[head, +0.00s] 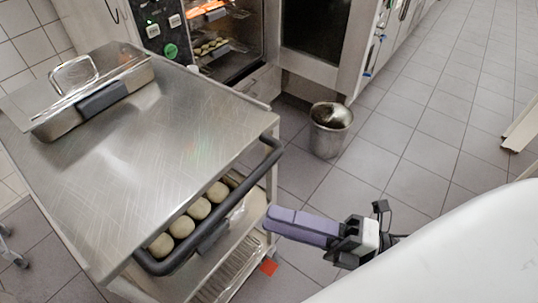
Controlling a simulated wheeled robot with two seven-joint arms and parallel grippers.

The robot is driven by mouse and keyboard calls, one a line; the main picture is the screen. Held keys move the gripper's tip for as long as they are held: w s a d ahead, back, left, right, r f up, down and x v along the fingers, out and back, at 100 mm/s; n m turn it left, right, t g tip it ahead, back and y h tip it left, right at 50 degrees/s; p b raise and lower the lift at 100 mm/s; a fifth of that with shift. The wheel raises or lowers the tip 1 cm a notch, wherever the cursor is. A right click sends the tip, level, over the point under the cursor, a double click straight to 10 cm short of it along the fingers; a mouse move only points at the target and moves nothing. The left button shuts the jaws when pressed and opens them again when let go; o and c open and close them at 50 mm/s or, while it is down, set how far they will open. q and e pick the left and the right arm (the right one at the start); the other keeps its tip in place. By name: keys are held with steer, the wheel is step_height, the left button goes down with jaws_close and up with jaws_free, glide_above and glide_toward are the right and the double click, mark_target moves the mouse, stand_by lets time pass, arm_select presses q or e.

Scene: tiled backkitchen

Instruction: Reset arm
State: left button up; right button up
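My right gripper (268,222) is in the lower middle, its long purple fingers pointing left toward the open end of the steel cart (150,160). The fingers overlap in this view, so I cannot tell whether they are open or shut. No object shows at their tips. The gripper appears just right of the cart's dark handle bar (268,165); no contact is clear. My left gripper is out of view.
Dough balls (181,227) lie on a tray under the cart top. A lidded steel pan (75,92) sits on top. An oven (222,40) and a metal bin (330,130) stand behind. Tiled floor (430,125) is clear to the right.

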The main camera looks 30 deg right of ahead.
steer(key=w+d+f+m+t+h, duration=0.1)
steer(key=w+d+f+m+h, duration=0.15)
steer(key=f+m+h, duration=0.4)
steer(key=w+d+f+m+t+h, duration=0.1)
steer(key=w+d+f+m+h, duration=0.2)
steer(key=m, duration=0.6)
steer(key=s+a+f+m+g+h, duration=0.1)
steer(key=s+a+f+m+g, duration=0.1)
steer(key=f+m, duration=0.3)
steer(key=s+a+f+m+g+h, duration=0.1)
steer(key=s+a+f+m+g, duration=0.2)
steer(key=f+m, duration=0.3)
step_height(320, 180, down, 5)
steer(key=shift+s+r+g+h, duration=0.1)
steer(key=shift+s+g+h, duration=0.25)
steer(key=shift+s+g, duration=0.55)
steer(key=shift+w, duration=0.1)
steer(key=shift+c, duration=0.5)
steer(key=shift+a, duration=0.15)
